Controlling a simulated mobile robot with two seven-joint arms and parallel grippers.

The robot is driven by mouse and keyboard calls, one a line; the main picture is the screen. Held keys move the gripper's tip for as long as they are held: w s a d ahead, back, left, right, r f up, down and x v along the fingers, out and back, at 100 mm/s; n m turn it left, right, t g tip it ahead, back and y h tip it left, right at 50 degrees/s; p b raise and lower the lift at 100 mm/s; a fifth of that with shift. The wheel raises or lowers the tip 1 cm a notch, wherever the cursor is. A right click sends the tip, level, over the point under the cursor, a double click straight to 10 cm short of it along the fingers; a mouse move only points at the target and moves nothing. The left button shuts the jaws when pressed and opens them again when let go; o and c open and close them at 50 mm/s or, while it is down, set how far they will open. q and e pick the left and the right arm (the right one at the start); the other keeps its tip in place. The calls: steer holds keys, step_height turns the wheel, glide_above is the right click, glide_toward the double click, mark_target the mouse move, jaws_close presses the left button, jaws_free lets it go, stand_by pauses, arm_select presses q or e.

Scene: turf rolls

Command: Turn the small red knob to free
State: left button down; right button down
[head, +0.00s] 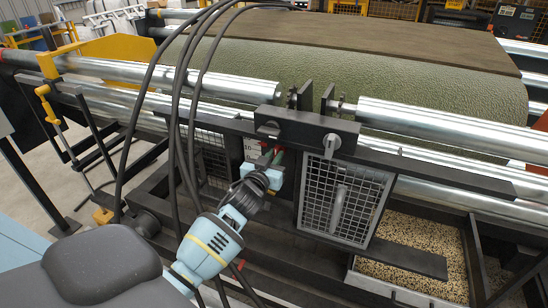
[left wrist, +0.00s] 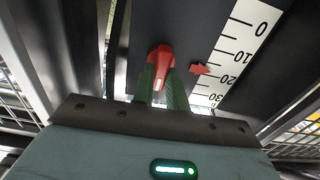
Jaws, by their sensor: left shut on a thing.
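The small red knob (left wrist: 160,64) shows in the left wrist view, on a dark panel beside a white scale. My left gripper (left wrist: 165,84) is shut on the knob, with its green fingers on either side of the knob's lower part. A red pointer (left wrist: 201,69) stands at the scale (left wrist: 240,50), between the marks 10 and 20. In the head view my left gripper (head: 275,160) reaches the panel below the rollers, and its fingers mostly hide the knob. No "free" marking can be read. My right gripper is not in view.
Steel rollers (head: 440,125) run across above the panel, with a green turf roll (head: 350,85) behind them. A mesh guard (head: 345,203) stands just right of my left gripper. Black cables hang in front of the frame. A tray of granules (head: 425,260) lies at lower right.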

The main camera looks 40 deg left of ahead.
arm_select(q)
steer(key=shift+m, duration=0.3)
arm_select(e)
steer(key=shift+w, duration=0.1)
arm_select(q)
steer(key=m, duration=0.5)
steer(key=m+p, duration=0.1)
steer(key=m, duration=1.1)
steer(key=shift+d+f, duration=0.25)
steer(key=shift+f, duration=0.05)
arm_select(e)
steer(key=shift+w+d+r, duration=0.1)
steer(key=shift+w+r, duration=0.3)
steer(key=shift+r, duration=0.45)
arm_select(q)
steer(key=shift+m, duration=0.4)
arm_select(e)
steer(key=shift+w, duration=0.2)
arm_select(q)
steer(key=c, duration=1.4)
jaws_free()
steer(key=shift+c, duration=0.2)
steer(key=shift+o, duration=0.2)
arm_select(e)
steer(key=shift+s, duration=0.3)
arm_select(q)
steer(key=shift+p, duration=0.3)
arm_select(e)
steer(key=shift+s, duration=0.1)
